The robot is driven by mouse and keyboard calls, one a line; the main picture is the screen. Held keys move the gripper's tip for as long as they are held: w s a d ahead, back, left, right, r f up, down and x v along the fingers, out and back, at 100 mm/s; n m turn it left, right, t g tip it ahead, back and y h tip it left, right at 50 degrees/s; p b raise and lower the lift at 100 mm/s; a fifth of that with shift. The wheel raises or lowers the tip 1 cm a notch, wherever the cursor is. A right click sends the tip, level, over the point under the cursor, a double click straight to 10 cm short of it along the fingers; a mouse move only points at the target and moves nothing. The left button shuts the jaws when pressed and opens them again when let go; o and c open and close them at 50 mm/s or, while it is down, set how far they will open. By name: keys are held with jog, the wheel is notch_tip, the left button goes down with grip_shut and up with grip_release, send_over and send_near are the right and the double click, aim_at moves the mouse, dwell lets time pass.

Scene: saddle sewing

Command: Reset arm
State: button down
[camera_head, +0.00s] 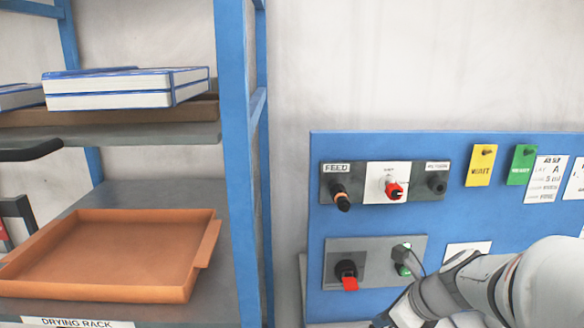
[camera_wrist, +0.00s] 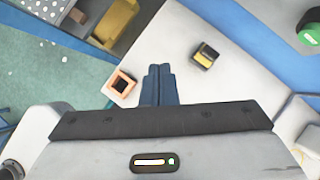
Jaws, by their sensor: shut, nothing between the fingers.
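My arm (camera_head: 500,285) reaches in from the lower right in the head view. Its end is cut off by the lower edge, so the fingertips do not show there. In the wrist view my gripper (camera_wrist: 158,70) has its two dark blue-grey fingers together with nothing between them. The fingers show over a pale surface (camera_wrist: 230,95). A small orange-rimmed square piece (camera_wrist: 122,85) appears left of them, and a small black and yellow block (camera_wrist: 205,56) appears to the right, both apart from the fingers.
A blue panel (camera_head: 460,215) carries a FEED switch (camera_head: 341,196), a red knob (camera_head: 393,189), a red-tabbed switch (camera_head: 347,274), and yellow (camera_head: 481,166) and green (camera_head: 521,165) tags. My arm overlaps its lower right. A blue rack post (camera_head: 236,150) and an empty orange tray (camera_head: 110,260) stand left.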

jog(key=s+a+r+n+h, duration=0.1)
jog(key=s+n, duration=0.4)
jog(key=n, duration=0.8)
jog(key=s+a+r+n+g+h, duration=0.1)
jog(key=s+n, duration=0.4)
jog(key=n, duration=0.9)
jog(key=a+h, duration=0.1)
jog(key=h, duration=0.1)
jog(key=shift+s+g+h, duration=0.3)
jog(key=shift+s+h, duration=0.1)
